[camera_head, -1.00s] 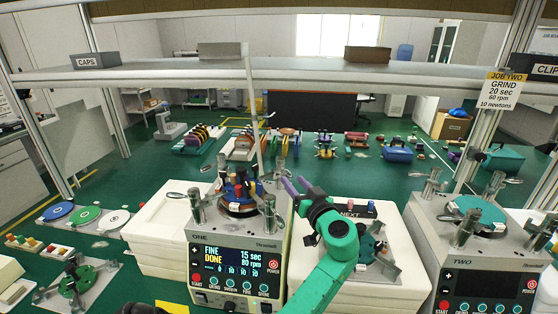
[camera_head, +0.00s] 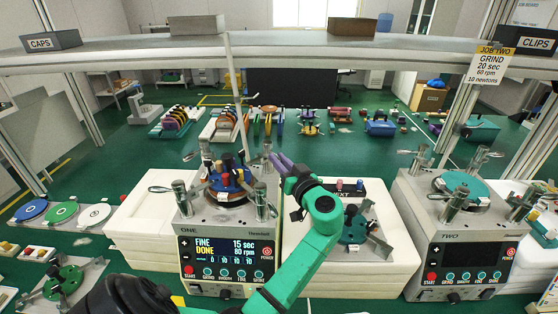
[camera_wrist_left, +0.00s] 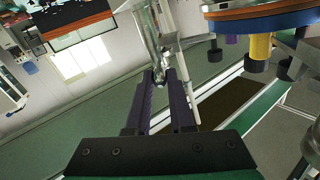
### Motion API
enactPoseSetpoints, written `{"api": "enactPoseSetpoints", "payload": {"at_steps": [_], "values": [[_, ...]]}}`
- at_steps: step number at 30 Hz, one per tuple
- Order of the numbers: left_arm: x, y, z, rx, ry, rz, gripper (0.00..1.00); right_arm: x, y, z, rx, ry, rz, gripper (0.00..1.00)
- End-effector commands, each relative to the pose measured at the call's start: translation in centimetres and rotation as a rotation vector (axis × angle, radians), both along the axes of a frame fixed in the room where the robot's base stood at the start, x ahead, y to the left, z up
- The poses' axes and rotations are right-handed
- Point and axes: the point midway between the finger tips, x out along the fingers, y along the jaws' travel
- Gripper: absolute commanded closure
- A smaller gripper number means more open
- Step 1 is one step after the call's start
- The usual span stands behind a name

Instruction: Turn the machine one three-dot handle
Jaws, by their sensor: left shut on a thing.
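Machine one (camera_head: 228,262) stands at centre with a lit screen reading FINE DONE, 15 sec, 80 rpm. On top are a blue plate (camera_head: 230,183) with coloured knobs and several metal clamp posts with handles, such as the left one (camera_head: 160,189). My left gripper (camera_head: 273,159) reaches to the back right of this machine. In the left wrist view its purple fingers (camera_wrist_left: 167,105) are closed around a shiny metal handle (camera_wrist_left: 150,40). I cannot make out dots on it. The plate's underside (camera_wrist_left: 265,22) is close by at the upper right. My right gripper is not in view.
Machine two (camera_head: 462,240) stands at the right, its screen dark. White blocks (camera_head: 130,238) flank machine one; a NEXT stand with a green fixture (camera_head: 355,228) is right of it. A shelf (camera_head: 300,52) crosses above. Coloured discs (camera_head: 62,212) lie at left.

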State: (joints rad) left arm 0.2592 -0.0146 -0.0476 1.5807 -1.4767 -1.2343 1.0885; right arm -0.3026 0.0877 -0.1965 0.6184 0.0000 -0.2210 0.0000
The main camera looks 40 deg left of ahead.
Motion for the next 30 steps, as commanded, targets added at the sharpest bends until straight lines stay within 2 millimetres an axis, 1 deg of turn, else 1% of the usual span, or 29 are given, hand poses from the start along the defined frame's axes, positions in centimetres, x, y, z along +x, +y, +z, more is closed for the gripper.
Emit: {"api": "enactPoseSetpoints", "payload": {"at_steps": [11,30], "values": [[0.0,0.2,0.0,-0.003,0.000,0.004,1.00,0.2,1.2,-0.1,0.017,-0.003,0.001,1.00],[-0.1,0.3,0.0,-0.001,0.000,0.004,1.00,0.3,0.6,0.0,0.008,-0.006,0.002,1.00]]}}
